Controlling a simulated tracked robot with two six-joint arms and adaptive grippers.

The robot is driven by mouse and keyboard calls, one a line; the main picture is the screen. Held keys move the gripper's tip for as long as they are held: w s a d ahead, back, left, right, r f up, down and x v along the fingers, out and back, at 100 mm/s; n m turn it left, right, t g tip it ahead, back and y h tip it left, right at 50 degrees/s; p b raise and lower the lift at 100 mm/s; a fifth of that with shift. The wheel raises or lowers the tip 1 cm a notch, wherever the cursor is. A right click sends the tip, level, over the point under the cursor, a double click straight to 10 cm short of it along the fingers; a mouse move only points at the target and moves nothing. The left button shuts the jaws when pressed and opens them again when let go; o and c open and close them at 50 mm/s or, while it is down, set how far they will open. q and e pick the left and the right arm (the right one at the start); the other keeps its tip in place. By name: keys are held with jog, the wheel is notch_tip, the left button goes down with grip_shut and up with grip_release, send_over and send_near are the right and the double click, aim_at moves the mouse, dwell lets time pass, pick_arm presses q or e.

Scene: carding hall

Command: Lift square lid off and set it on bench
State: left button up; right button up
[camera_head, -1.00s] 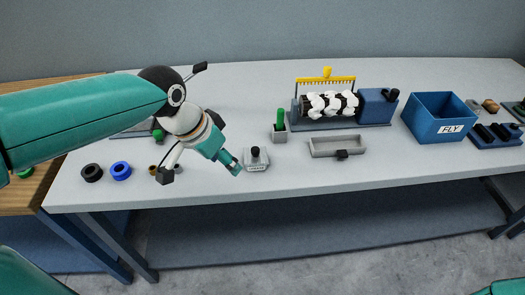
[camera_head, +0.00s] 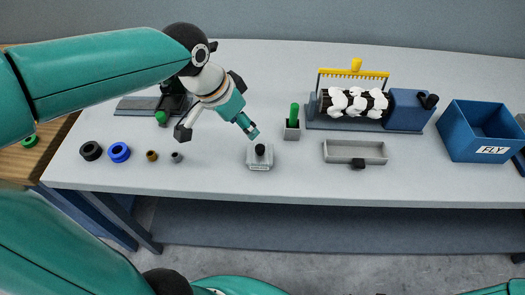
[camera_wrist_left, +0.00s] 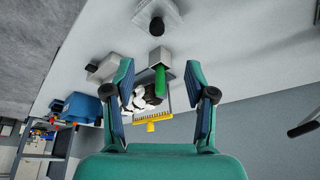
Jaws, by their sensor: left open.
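The square lid (camera_head: 259,165), pale grey with a round black knob, sits near the front edge of the grey bench (camera_head: 215,185). Whether a container is under it I cannot tell. The left wrist view shows the lid (camera_wrist_left: 168,12) and its knob (camera_wrist_left: 157,27) at the top edge. My left gripper (camera_head: 252,131) is just above and behind the knob in the head view, apart from it. In the left wrist view the jaws (camera_wrist_left: 165,80) are spread with nothing gripped. The right gripper does not show.
A green-handled tool in a grey block (camera_head: 292,130) and a shallow grey tray (camera_head: 350,151) stand right of the lid. Beyond are a roller machine (camera_head: 408,112) and a blue FLY bin (camera_head: 460,140). Rings, including a blue one (camera_head: 119,152), lie left. Bench between rings and lid is clear.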

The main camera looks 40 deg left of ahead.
pick_arm(q)
send_over(260, 147)
jog(key=s+a, duration=0.1)
jog(key=s, duration=0.1)
notch_tip(260, 147, down, 5)
jog(key=shift+s, duration=0.15)
jog(key=shift+s+x, duration=0.2)
jog(key=shift+x, duration=3.05)
jog(key=shift+d, duration=0.15)
grip_shut()
